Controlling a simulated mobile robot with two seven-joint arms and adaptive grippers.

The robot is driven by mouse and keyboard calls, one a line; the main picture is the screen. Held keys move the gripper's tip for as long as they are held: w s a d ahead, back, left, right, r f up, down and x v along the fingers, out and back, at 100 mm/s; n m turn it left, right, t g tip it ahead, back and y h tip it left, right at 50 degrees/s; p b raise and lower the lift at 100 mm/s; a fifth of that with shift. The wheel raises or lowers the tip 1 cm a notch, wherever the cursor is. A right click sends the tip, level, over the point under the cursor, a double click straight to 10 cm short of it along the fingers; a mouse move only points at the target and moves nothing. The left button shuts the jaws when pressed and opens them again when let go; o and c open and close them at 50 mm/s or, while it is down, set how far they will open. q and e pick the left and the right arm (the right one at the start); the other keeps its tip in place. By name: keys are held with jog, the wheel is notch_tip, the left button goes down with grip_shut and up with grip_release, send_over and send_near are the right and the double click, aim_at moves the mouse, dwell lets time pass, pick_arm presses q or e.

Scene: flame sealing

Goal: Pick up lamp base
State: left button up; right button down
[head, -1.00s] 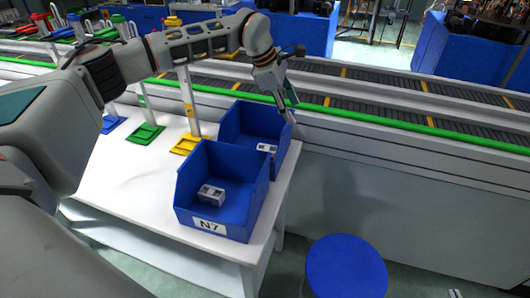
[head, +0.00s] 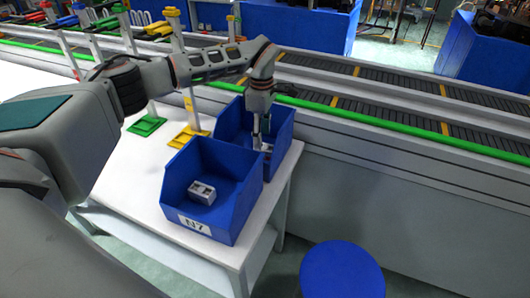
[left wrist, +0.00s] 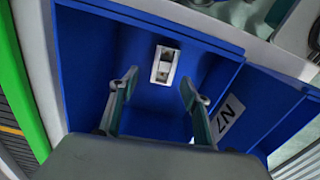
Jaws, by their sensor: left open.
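A small white-grey lamp base (left wrist: 165,65) lies on the floor of the rear blue bin (left wrist: 85,60), near its wall. In the left wrist view it sits beyond and between the fingers of my left gripper (left wrist: 158,95), which is open and empty. In the head view my left gripper (head: 262,140) points down into that rear bin (head: 232,122), and the lamp base there is mostly hidden by it. Another lamp base (head: 202,193) lies in the front blue bin (head: 232,200), labelled N7. My right gripper is not in view.
The bins stand on a white table (head: 135,185) at its right end. A conveyor with a green rail (head: 400,122) runs behind the table. A blue round stool (head: 342,272) is at the front right.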

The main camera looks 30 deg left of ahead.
aim_at(265, 147)
pick_arm(q)
jog(key=f, duration=0.2)
jog(key=d+f, duration=0.1)
jog(key=f, duration=0.1)
jog(key=shift+s+d+f, duration=0.15)
jog(key=shift+s+f, duration=0.05)
jog(key=shift+f, duration=0.5)
jog(key=c, duration=1.2)
